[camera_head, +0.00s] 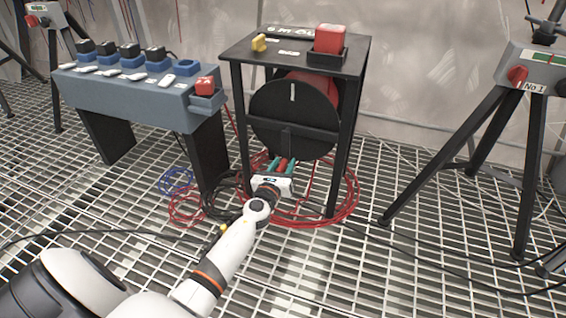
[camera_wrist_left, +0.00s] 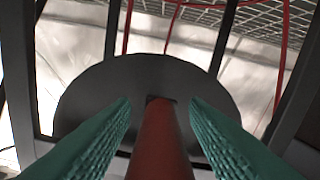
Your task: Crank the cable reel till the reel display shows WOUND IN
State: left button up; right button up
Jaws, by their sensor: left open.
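The cable reel (camera_head: 290,118) is a black disc with a red drum behind it, set in a black frame stand. A dark display (camera_head: 291,32) on the stand's top reads something like "6 m OU", partly hidden by a red block. My left gripper (camera_head: 282,166) is low in front of the disc, with green fingers open. The red crank handle (camera_wrist_left: 160,140) stands out from the disc between the fingers in the left wrist view, with a gap on each side. My right gripper is not in view.
A red block (camera_head: 329,38) and a yellow piece (camera_head: 259,43) sit on the stand's top (camera_head: 350,60). A blue-grey bench (camera_head: 130,95) with sockets stands left. A tripod box (camera_head: 545,70) stands right. Red cable coils (camera_head: 345,200) lie on the grating floor.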

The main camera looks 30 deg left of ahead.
pick_arm(q)
grip_shut()
